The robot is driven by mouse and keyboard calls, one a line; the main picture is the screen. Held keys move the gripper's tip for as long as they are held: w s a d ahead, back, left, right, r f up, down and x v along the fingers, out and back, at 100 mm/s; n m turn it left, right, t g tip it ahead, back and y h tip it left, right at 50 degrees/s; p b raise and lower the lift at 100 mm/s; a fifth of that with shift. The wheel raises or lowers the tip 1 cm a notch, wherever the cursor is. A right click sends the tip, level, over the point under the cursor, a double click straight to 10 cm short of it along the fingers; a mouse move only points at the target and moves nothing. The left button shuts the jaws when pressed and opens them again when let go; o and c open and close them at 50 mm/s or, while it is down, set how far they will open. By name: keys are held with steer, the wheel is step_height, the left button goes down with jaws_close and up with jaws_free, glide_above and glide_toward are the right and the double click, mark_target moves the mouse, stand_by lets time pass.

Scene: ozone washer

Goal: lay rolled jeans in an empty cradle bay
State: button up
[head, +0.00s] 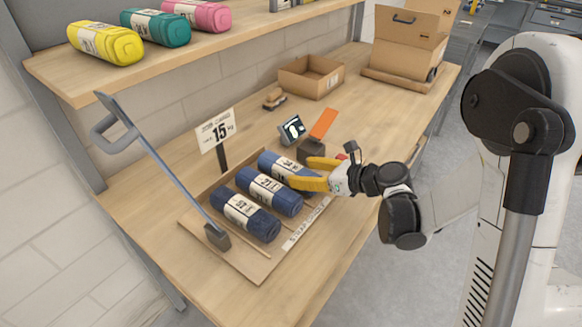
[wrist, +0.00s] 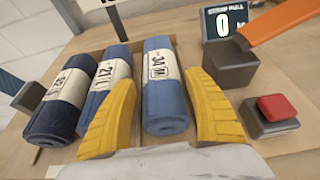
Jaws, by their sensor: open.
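Three rolled jeans with white paper bands lie side by side on the cardboard cradle tray (head: 262,268). The darkest roll (head: 245,217) is nearest the strap lever, a mid-blue roll (head: 269,191) is in the middle, and a lighter blue roll (head: 275,160) marked 34 is at the far end. My gripper (head: 316,172) is open over that far roll. In the wrist view, the yellow fingers of my gripper (wrist: 160,82) stand on either side of the 34 roll (wrist: 163,101); I cannot tell whether they touch it. No empty bay is clearly visible; the fingers hide part of the tray.
A long strap lever (head: 165,165) rises at the tray's left. A sign (head: 216,130) reads 15 kg. An open box (head: 311,78) stands behind. The front bench is clear.

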steer(key=p+v, duration=0.1)
steer(key=v, duration=0.5)
steer(key=shift+s+d+r, duration=0.2)
steer(key=shift+s+d, duration=0.05)
steer(key=shift+s+r+n+h, duration=0.35)
steer(key=shift+r+n+h, duration=0.05)
steer(key=shift+n, duration=0.4)
steer(key=s+d+r+n+h, duration=0.2)
steer(key=s+d+n+h, duration=0.1)
steer(key=s+n, duration=0.3)
steer(key=s+d+r+n+h, duration=0.2)
steer(key=s+d+n+h, duration=0.1)
steer(key=s+n, duration=0.4)
steer(key=s+d+r+n+g+h, duration=0.1)
steer(key=s+d+r+n+h, duration=0.1)
steer(key=s+n, duration=0.4)
steer(key=d+n+h, duration=0.1)
steer(key=n+h, duration=0.1)
steer(key=n, duration=0.3)
steer(key=shift+s+d+r, duration=0.2)
steer(key=shift+s, duration=0.1)
